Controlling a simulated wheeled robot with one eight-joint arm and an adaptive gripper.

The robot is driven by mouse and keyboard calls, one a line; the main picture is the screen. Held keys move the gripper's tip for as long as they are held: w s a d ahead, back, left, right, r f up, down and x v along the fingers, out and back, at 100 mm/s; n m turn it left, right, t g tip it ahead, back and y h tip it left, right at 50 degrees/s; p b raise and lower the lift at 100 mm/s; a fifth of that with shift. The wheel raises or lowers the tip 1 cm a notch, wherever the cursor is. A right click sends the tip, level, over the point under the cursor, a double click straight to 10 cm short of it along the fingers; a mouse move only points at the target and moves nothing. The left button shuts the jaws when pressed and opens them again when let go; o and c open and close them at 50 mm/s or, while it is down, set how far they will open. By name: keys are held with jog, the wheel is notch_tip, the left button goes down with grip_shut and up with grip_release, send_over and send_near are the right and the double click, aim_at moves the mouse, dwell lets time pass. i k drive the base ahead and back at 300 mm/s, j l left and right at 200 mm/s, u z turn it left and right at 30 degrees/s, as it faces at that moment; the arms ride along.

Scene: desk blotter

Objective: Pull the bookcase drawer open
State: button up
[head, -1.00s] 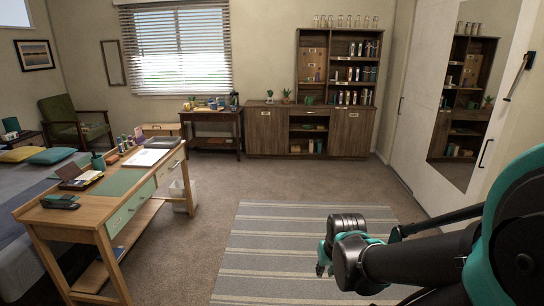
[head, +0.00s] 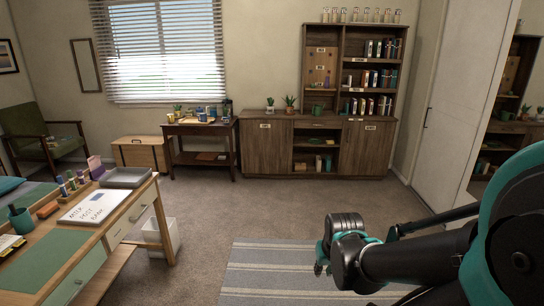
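The brown wooden bookcase (head: 268,148) stands against the far wall, with two cupboard doors and an upper shelf unit. Its narrow drawer front (head: 317,125) sits in the middle, under the counter and above an open shelf niche. The drawer looks closed, flush with the front, though it is small at this distance. My gripper (head: 319,262) is at the lower right in the head view, over the rug and far from the bookcase. My arm hides part of it, and its finger opening cannot be made out.
A striped rug (head: 262,272) lies ahead on open carpet. A wooden desk (head: 120,215) with a white bin (head: 166,238) stands at the left. A small dark table (head: 200,143) and a wooden chest (head: 140,153) stand left of the bookcase. A white wardrobe (head: 455,110) lines the right.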

aim_at(298, 124)
jog(key=i, duration=3.8)
jog(key=i+j+z, duration=0.1)
jog(key=i+z, duration=0.15)
jog(key=i, duration=0.45)
